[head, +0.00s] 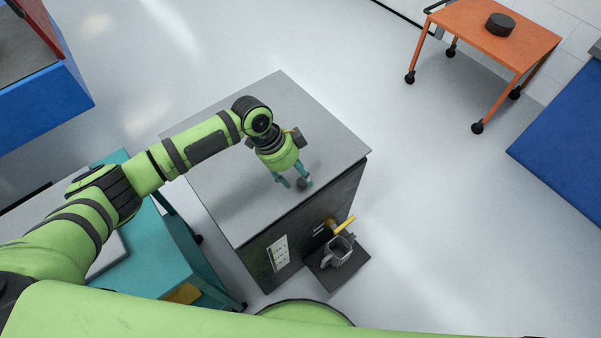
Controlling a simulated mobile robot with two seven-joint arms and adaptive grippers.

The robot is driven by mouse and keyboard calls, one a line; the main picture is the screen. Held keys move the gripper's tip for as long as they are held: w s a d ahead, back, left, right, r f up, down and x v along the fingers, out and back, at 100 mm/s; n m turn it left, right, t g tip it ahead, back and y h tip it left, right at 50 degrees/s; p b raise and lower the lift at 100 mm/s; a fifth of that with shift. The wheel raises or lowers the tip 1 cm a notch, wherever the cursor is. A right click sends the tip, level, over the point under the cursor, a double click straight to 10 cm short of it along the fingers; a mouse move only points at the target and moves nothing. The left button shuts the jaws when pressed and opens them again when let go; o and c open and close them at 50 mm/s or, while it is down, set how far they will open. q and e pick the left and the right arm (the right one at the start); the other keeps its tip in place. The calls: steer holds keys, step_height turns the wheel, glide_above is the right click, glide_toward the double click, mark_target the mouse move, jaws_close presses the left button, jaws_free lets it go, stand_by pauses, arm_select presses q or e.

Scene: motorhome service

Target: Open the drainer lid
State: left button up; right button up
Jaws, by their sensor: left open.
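The drainer appears to be the dark box-shaped unit (290,240) with a flat grey top (235,190) in the middle of the head view. I cannot make out a separate lid edge; the top lies flat. A small dark knob (302,184) stands on the top near its front edge. My left gripper (293,182) is open and points down over the top, with its teal fingertips close around or beside the knob. I cannot tell whether they touch it. My right gripper is not in view.
A grey jug (338,252) stands on a dark ledge at the unit's front, below a yellow lever (344,226). A teal cart (185,250) stands close on the left. An orange trolley (480,32) holds a black disc (500,24). The floor to the right is clear.

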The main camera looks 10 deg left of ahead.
arm_select(q)
steer(key=shift+d+f, duration=0.3)
steer(key=shift+f, duration=0.3)
steer(key=shift+w+d+f, duration=0.1)
steer(key=shift+f, duration=0.5)
jaws_close()
steer(key=shift+w+r, duration=0.1)
steer(key=shift+r, duration=0.1)
steer(key=w+a+r+h+p, duration=0.1)
steer(key=w+a+r+p, duration=0.1)
steer(key=r, duration=0.9)
steer(key=w+a+r+g+h+p, duration=0.1)
steer(key=w+a+r+p, duration=0.2)
steer(key=r, duration=0.8)
steer(key=shift+w+a+r+g, duration=0.3)
steer(key=shift+w+a+r, duration=0.05)
steer(key=shift+w+a, duration=0.8)
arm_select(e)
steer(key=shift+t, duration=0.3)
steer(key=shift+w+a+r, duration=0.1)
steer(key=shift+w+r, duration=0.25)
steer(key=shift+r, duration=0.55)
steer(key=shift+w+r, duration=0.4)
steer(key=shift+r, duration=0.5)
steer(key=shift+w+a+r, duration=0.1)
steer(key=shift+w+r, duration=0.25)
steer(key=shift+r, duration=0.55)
